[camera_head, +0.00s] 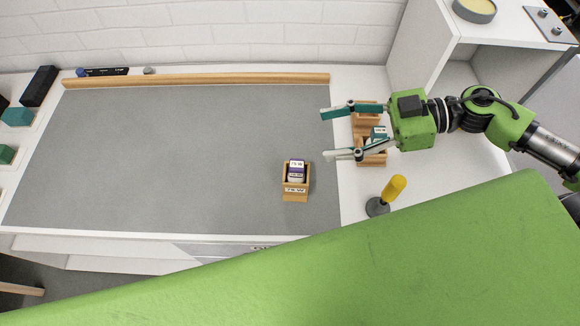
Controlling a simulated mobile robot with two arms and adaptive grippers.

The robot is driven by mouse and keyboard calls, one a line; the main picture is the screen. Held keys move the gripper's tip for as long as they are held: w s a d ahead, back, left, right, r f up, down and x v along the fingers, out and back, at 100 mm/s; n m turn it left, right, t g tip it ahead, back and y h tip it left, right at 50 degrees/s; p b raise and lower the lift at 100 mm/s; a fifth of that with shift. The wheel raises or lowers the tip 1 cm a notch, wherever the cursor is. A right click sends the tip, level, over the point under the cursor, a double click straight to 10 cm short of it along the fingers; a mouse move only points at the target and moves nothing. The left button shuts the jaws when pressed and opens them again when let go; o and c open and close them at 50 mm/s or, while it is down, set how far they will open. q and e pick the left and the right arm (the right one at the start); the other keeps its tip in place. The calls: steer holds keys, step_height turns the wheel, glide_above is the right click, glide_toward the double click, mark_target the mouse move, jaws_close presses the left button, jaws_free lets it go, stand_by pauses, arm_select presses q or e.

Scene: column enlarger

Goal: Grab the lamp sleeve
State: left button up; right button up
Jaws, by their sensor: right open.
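A small white and purple lamp sleeve (296,171) with printed lettering stands in a tan wooden holder (295,194) on the right part of the grey mat. The holder's front label seems to read 75 W. A second small sleeve, teal and white (378,133), shows in another wooden holder (371,158) on the white top right of the mat. My right gripper (327,134) is open, its fingers pointing left above this second holder and partly hiding it. Nothing shows between its fingertips, which reach over the mat's right edge. My left gripper is out of view.
A yellow-handled tool (392,189) stands on a dark round base near the front right. A wooden rail (200,80) runs along the mat's back edge. Small teal, green and black items lie at the far left. A white shelf unit (435,45) stands back right. Most of the grey mat (170,150) is clear.

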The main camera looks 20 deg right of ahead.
step_height(320, 180, down, 3)
steer(key=b, duration=0.6)
glide_toward(308, 172)
steer(key=x, duration=0.5)
steer(key=shift+w+a, duration=0.1)
steer(key=shift+a, duration=0.1)
steer(key=shift+p+x, duration=0.3)
steer(key=shift+x, duration=0.55)
steer(key=p+x, duration=0.1)
steer(key=x, duration=0.4)
steer(key=shift+r, duration=0.1)
steer(key=shift+w+a, duration=0.15)
steer(key=shift+a, duration=0.2)
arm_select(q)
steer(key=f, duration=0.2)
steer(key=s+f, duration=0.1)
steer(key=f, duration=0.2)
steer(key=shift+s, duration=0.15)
arm_select(e)
steer(key=shift+f, duration=0.25)
steer(key=shift+c, duration=0.3)
steer(key=c, duration=1.1)
